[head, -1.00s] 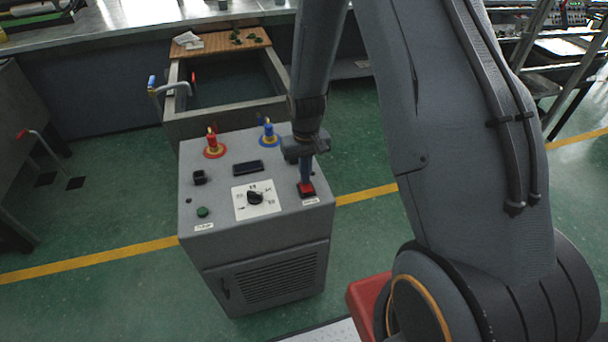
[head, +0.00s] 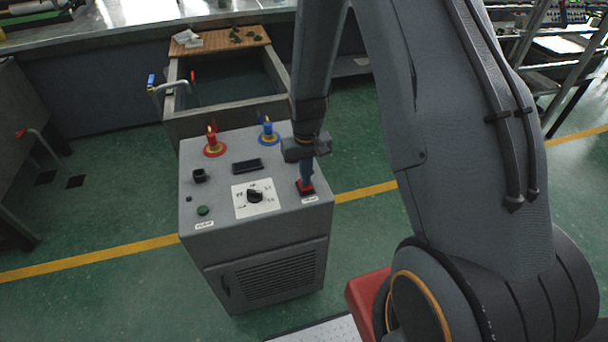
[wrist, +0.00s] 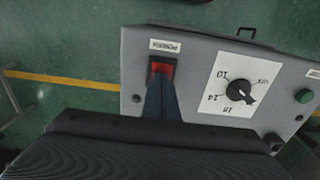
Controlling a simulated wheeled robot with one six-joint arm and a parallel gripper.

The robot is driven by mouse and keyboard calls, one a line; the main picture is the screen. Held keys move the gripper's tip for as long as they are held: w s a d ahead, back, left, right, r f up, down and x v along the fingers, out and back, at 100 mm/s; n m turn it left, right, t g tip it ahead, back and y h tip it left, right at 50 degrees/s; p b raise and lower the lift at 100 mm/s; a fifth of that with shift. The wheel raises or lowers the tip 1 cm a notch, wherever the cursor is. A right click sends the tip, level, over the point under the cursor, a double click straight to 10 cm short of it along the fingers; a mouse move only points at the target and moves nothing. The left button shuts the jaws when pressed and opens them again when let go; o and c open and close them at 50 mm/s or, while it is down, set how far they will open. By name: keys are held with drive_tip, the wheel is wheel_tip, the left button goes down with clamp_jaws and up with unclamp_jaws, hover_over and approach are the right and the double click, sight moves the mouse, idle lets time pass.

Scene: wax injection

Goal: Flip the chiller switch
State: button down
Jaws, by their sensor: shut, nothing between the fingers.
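The chiller (head: 265,262) is a grey cabinet with a vented front and controls on its top. Its red rocker switch (head: 306,190) sits near the top's right edge, and it also shows in the wrist view (wrist: 163,68) in a dark frame beside a small label. My gripper (head: 306,180) points down with its fingertips at the switch, seeming to touch it; exact contact cannot be told. The fingers are shut with nothing between them. They hide part of the switch in both views.
A dial (head: 255,196) on a white plate, a green button (head: 203,211), a dark display (head: 247,166), and red (head: 212,142) and blue (head: 268,130) fittings share the chiller top. A grey water tank (head: 225,110) stands behind. Green floor is free to the left.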

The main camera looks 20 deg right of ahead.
drive_tip(key=shift+r+p, duration=0.35)
drive_tip(key=shift+r, duration=0.1)
wheel_tip(320, 180, up, 13)
drive_tip(key=shift+b, duration=0.35)
idle(0.5)
drive_tip(key=m+b, duration=0.1)
drive_tip(key=m, duration=0.5)
drive_tip(key=w+m+b, duration=0.1)
drive_tip(key=m, duration=0.5)
drive_tip(key=m+b, duration=0.1)
drive_tip(key=m, duration=0.5)
drive_tip(key=shift+w, duration=0.25)
